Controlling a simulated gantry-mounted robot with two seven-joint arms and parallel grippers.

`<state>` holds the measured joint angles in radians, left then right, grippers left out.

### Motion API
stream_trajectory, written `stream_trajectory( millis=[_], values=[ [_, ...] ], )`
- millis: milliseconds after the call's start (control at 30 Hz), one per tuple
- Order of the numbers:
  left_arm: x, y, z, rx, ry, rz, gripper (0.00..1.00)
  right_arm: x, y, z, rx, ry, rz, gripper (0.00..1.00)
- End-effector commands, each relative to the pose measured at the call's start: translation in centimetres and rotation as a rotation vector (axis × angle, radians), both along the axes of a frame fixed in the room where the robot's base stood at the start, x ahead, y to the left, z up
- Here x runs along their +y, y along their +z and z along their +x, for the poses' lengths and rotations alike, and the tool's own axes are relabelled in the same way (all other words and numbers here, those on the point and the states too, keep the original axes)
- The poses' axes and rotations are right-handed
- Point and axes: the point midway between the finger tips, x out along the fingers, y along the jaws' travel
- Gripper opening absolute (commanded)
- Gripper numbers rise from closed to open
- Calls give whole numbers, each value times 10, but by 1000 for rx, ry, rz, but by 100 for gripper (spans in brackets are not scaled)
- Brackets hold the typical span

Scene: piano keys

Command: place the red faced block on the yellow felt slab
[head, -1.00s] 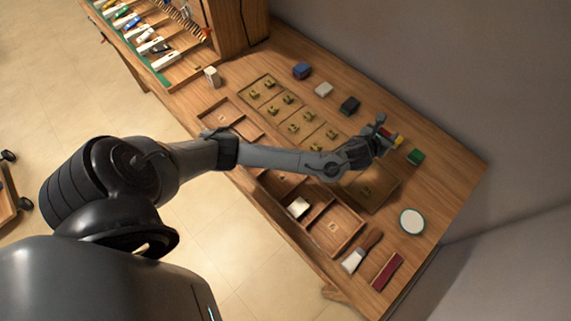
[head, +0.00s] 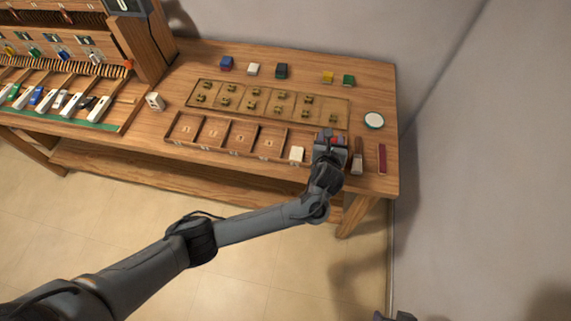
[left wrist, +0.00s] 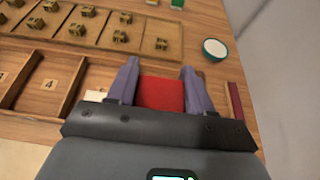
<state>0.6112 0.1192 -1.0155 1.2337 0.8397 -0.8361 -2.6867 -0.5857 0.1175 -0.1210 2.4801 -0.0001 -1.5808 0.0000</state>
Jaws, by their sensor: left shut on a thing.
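My left gripper (head: 330,140) is shut on the red faced block (head: 337,141), over the right end of the compartment tray at the table's front. In the left wrist view the block's red face (left wrist: 160,93) fills the gap between the two fingers; its underside is hidden. The yellow felt slab (head: 328,77) lies in the back row, left of a green block (head: 348,80), well away from the gripper. Only its edge (left wrist: 152,2) shows at the top of the left wrist view. A dark part at the bottom edge may be my right gripper (head: 395,316); its jaws are unclear.
A compartment tray (head: 215,131) holds a white block (head: 297,153). Behind it lies a board (head: 265,104) with several brass-coloured pieces. Blue (head: 226,63), white (head: 253,69) and dark (head: 281,71) blocks stand at the back. A round white-topped dish (head: 374,120) and a dark red bar (head: 382,159) are at right.

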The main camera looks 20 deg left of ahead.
Motion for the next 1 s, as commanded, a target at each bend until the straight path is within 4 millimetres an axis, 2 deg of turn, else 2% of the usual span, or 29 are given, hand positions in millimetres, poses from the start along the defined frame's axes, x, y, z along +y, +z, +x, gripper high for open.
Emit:
stream_trajectory(
  millis=[67, 167, 633, 800, 1000],
  values=[
    [-6, 6, 1, 0, -6, -1, 22, -1, 2, 2, -5, 2, -3, 56],
    [-2, 6, 2, 1, -9, -1, 22, -2, 3, 5, -13, 4, -7, 56],
    [84, -45, -8, 2, -8, 0, 22, -2, -9, 1, -4, 2, -5, 56],
    [101, -54, -10, 1, -9, 0, 22, -1, -11, 1, -3, -1, -1, 56],
    [106, -60, -11, 1, -11, 0, 22, 0, -12, 1, -4, -2, 2, 56]
  ],
)
